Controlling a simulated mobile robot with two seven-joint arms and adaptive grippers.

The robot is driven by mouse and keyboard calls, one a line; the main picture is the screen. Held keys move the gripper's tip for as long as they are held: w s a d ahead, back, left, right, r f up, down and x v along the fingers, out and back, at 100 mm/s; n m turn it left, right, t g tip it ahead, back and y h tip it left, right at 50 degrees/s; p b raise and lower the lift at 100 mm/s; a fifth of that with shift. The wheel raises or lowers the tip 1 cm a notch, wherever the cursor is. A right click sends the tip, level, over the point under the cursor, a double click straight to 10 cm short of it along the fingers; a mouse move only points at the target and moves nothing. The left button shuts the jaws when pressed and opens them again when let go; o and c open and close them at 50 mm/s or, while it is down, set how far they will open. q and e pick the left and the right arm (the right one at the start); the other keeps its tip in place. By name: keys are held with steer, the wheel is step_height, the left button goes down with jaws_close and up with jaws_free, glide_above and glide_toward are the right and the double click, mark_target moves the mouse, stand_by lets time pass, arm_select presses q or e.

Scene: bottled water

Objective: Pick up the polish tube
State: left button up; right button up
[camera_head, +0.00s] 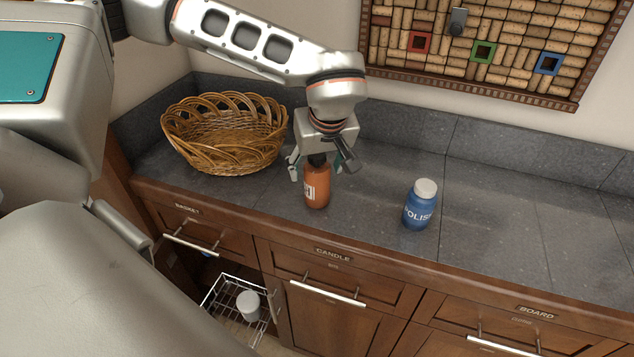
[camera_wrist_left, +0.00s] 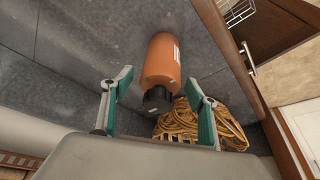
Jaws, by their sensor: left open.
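A blue bottle with a white cap and the letters "POLIS" on it, the polish tube (camera_head: 419,206), stands upright on the grey counter, right of my left gripper. My left gripper (camera_head: 318,172) points down over an orange-brown bottle (camera_head: 317,188) with a dark cap. In the left wrist view my left gripper (camera_wrist_left: 158,100) is open, its two teal fingers on either side of the orange bottle (camera_wrist_left: 163,66) near its dark cap, with gaps to both sides. The polish tube is not in the left wrist view. My right gripper is not in view.
A wicker basket (camera_head: 225,135) stands at the left of the counter (camera_head: 500,215). A cork board (camera_head: 490,45) hangs on the wall behind. Below, a wire rack (camera_head: 232,318) holds a white container (camera_head: 248,305). The counter right of the blue bottle is clear.

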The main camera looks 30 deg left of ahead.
arm_select(q)
steer(key=shift+c, duration=0.4)
steer(key=c, duration=1.2)
steer(key=shift+r, duration=0.1)
